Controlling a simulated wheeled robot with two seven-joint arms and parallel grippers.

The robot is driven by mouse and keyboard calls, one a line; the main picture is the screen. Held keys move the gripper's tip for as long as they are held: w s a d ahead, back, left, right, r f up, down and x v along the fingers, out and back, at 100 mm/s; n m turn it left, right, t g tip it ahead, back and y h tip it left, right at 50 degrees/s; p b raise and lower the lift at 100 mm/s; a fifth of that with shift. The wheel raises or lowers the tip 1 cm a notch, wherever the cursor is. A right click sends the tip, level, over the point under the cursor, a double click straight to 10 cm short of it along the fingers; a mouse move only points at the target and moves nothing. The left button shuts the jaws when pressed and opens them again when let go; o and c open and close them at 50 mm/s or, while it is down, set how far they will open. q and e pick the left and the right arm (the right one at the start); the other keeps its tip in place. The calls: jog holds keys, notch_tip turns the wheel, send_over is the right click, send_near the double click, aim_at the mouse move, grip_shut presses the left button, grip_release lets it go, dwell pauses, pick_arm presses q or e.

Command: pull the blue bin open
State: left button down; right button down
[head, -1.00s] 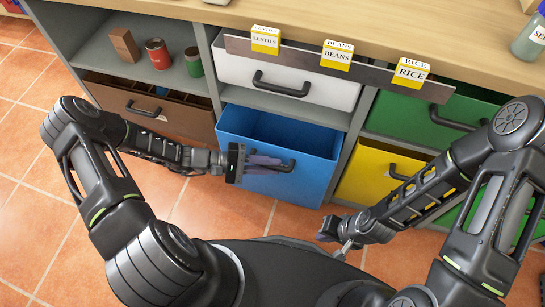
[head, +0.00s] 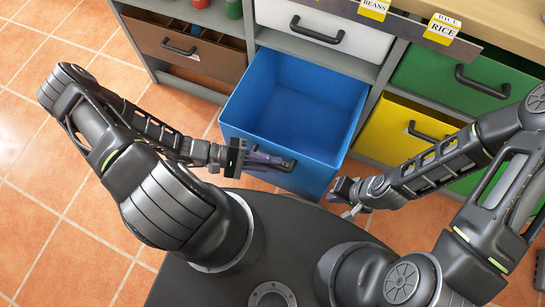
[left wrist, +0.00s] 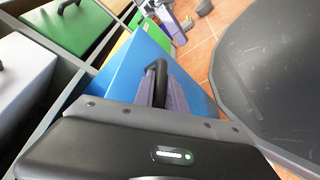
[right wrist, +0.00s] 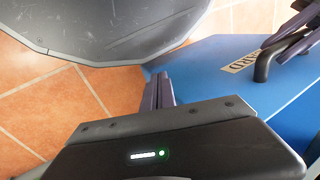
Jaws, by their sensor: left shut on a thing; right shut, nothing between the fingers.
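The blue bin (head: 345,105) is pulled well out of the shelf unit in the head view, and its inside looks empty. My left gripper (head: 266,160) is shut on the dark handle (head: 290,165) on the bin's front. The handle also shows between the fingers in the left wrist view (left wrist: 157,75). My right gripper (head: 343,190) is shut and empty, low beside the bin's right front corner. In the right wrist view its closed fingers (right wrist: 158,90) are near the blue front panel (right wrist: 220,80), and part of a label shows there.
Brown (head: 180,50), white (head: 310,32), green (head: 450,75) and yellow (head: 400,130) bins surround the blue one in the shelf. My dark base lies close in front of the blue bin. Tiled floor (head: 60,190) is open at the left.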

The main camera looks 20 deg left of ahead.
pick_arm(q)
jog(key=c, duration=1.4)
grip_release()
jog(key=shift+o, duration=0.2)
jog(key=v, duration=0.7)
jog(key=shift+a, duration=0.4)
jog(key=shift+s, duration=0.1)
